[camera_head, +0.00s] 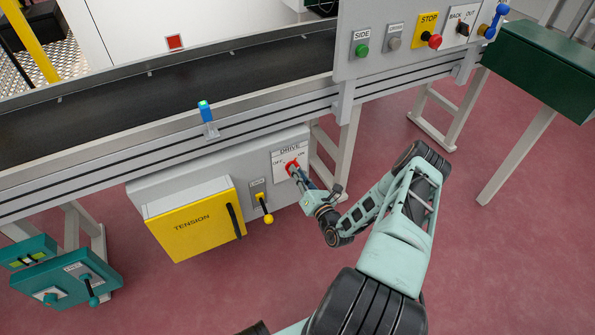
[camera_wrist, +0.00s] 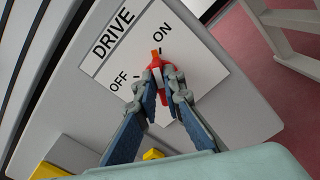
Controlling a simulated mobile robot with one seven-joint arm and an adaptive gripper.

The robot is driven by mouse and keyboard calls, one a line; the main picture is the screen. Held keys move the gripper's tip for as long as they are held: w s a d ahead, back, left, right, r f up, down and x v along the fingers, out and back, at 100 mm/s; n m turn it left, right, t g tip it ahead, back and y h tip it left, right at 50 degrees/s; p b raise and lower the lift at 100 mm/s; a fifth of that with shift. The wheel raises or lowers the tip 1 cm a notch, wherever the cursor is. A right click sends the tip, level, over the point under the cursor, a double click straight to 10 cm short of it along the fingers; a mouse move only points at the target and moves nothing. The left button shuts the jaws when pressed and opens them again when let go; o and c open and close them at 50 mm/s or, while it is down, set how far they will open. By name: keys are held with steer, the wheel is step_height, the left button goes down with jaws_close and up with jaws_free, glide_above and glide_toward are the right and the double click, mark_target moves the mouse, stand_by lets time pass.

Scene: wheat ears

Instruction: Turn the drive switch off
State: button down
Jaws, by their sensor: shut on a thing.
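The drive switch is a red knob (camera_head: 292,166) on a white plate marked DRIVE, OFF and ON, on the grey box under the conveyor. In the wrist view the red knob (camera_wrist: 154,63) shows between the fingertips, and its orange end points toward the ON side. My gripper (camera_head: 297,174) reaches it from the lower right. In the wrist view both fingers of my gripper (camera_wrist: 161,80) are closed on the knob, hiding part of it. The white plate (camera_wrist: 110,65) shows the OFF and ON words uncovered.
A yellow TENSION box (camera_head: 195,222) and a yellow lever (camera_head: 266,211) are left of the switch. A conveyor (camera_head: 200,88) runs above. A panel with SIDE and STOP buttons (camera_head: 428,38) is at the upper right. Teal control boxes (camera_head: 75,278) stand lower left.

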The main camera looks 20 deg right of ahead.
steer(key=shift+a+n+p, duration=0.15)
steer(key=shift+n+p, duration=0.7)
steer(key=shift+n, duration=1.7)
steer(key=shift+a+n+p, duration=0.15)
steer(key=shift+n+p, duration=0.65)
steer(key=shift+n, duration=1.8)
steer(key=shift+a+n+p, duration=0.15)
steer(key=shift+n+p, duration=0.7)
steer(key=shift+n, duration=1.7)
steer(key=c, duration=2)
jaws_free()
steer(key=shift+c, duration=0.2)
steer(key=s, duration=0.7)
steer(key=shift+s, duration=0.25)
steer(key=shift+d, duration=0.1)
